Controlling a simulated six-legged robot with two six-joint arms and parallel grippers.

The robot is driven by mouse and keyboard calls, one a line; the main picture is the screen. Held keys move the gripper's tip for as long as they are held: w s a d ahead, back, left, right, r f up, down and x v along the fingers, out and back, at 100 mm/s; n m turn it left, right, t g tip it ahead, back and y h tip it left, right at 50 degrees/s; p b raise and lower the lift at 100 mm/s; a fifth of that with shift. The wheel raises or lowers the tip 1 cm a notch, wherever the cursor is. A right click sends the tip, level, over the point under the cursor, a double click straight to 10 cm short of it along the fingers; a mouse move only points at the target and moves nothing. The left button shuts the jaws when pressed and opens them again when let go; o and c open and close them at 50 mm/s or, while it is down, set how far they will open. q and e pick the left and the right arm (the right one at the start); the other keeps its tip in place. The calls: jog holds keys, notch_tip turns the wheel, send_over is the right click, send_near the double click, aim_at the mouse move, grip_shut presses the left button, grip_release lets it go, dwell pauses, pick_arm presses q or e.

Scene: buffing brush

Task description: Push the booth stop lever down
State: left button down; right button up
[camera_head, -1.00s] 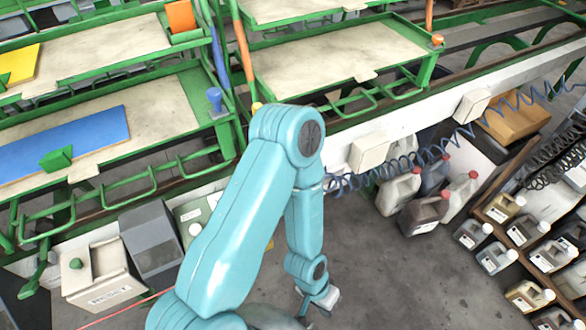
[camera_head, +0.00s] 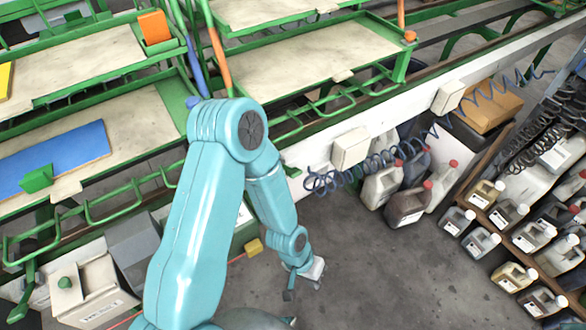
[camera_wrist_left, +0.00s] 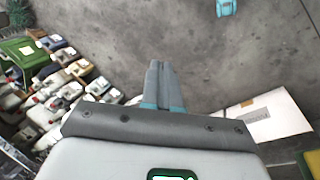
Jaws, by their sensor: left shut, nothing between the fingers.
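My left gripper (camera_head: 289,293) is low over the grey floor, in front of the workbench. In the left wrist view its two fingers (camera_wrist_left: 162,86) are together with nothing between them, pointing over bare floor. I cannot identify the booth stop lever with certainty. A small yellow block (camera_head: 254,246) shows near my forearm. My upper arm hides part of the bench front. My right gripper is not in view.
Green-framed benches (camera_head: 330,55) fill the back. White boxes (camera_head: 351,147) with blue coiled hoses are on the bench front. Jugs (camera_head: 407,204) stand below, with a rack of bottles (camera_head: 515,277) at right. The floor (camera_head: 390,275) in the middle is clear.

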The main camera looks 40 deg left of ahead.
pick_arm(q)
jog(key=w+a+r+y+p, duration=0.1)
jog(key=w+a+r+p, duration=0.1)
jog(key=w+a+r, duration=0.3)
jog(key=w+a+r+y+p, duration=0.1)
jog(key=w+a+r, duration=0.4)
jog(key=r, duration=0.6)
jog(key=w+a+r+y+p, duration=0.2)
jog(key=w+a+r, duration=0.4)
jog(key=r, duration=0.3)
jog(key=shift+a+r+t+p, duration=0.1)
jog(key=shift+a+t+p, duration=0.2)
jog(key=shift+a, duration=0.5)
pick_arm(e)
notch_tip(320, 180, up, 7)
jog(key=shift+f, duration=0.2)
